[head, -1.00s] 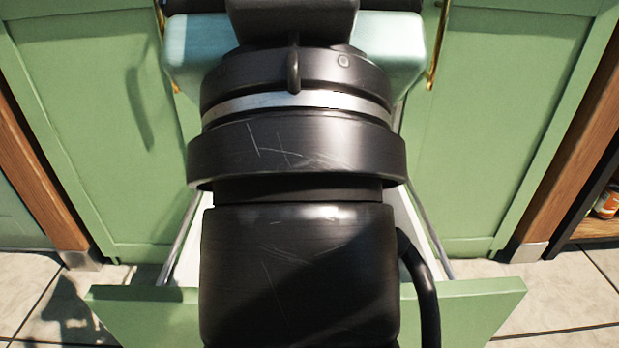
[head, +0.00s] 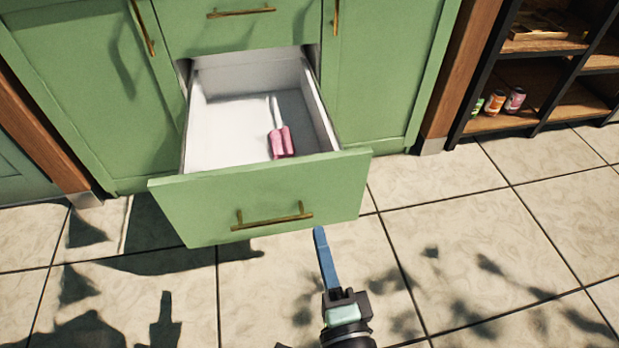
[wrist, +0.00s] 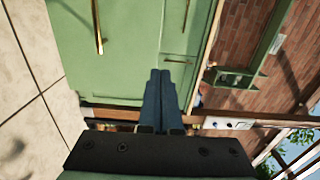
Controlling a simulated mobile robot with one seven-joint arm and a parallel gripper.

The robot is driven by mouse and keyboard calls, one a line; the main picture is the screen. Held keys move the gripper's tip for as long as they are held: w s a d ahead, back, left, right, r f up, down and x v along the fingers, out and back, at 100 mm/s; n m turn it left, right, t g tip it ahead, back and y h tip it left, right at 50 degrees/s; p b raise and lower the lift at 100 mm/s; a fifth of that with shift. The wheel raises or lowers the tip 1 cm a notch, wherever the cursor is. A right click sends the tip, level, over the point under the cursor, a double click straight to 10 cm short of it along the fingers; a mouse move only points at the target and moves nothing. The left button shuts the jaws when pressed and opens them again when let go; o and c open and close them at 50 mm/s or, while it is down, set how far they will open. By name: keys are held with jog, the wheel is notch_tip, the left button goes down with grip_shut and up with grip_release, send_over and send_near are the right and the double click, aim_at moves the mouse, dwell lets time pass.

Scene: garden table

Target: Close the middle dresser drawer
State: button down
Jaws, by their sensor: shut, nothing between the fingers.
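The middle drawer of the green dresser is pulled far out; its green front panel (head: 215,200) faces me with a brass bar handle (head: 272,216). The white drawer inside (head: 222,140) holds a small tool with a pink handle (head: 281,143). My gripper (head: 319,232) is shut and empty. Its blue fingers point up in the head view, just below the panel's lower right edge in the picture; I cannot tell the gap in depth. In the wrist view the shut fingers (wrist: 159,74) appear in front of green dresser fronts (wrist: 120,75) seen sideways.
Green doors (head: 90,100) flank the drawer, and a shut drawer front (head: 235,30) is above it. Dark open shelves (head: 545,80) with several cans stand at the right. The tiled floor (head: 480,250) in front is clear.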

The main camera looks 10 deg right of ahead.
jog(key=p, duration=0.1)
send_near(301, 164)
jog(key=w, duration=0.7)
dwell(0.5)
